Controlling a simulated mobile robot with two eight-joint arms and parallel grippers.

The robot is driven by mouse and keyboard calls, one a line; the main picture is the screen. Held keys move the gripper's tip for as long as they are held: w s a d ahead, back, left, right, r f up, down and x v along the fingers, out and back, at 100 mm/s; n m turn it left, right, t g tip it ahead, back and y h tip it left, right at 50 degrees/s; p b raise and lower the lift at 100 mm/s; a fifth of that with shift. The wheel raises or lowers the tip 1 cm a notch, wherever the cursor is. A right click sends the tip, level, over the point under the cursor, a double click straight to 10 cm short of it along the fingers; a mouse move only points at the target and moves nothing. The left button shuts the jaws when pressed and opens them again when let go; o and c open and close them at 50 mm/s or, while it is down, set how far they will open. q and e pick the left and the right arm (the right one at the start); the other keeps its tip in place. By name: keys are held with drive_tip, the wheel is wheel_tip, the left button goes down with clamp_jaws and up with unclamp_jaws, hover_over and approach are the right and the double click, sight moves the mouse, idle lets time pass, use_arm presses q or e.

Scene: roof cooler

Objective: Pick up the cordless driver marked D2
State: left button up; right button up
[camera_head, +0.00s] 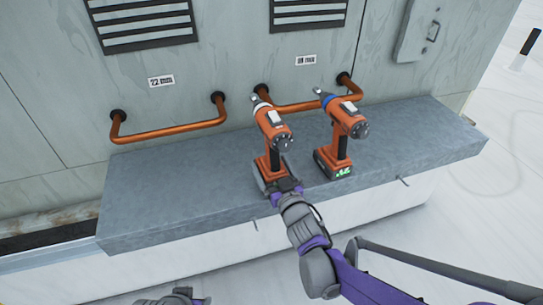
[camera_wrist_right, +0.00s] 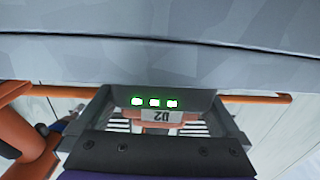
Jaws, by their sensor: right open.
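The driver marked D2 (camera_head: 273,128) is orange with a dark battery and stands upright on the grey ledge, left of a second driver. In the right wrist view, which is upside down, its D2 label (camera_wrist_right: 160,115) shows below three green lights, between my jaws. My right gripper (camera_head: 276,184) is open at the front of this driver's base, with one finger on each side of the label in the wrist view. I cannot tell whether the fingers touch it. A part of my left gripper (camera_head: 176,298) shows at the bottom edge; its jaws are not clear.
A second orange driver (camera_head: 342,130) with a blue collar and green lights stands close on the right. Copper pipes (camera_head: 170,132) run along the wall behind the ledge (camera_head: 165,205). The ledge is bare to the left and far right.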

clamp_jaws()
idle(0.4)
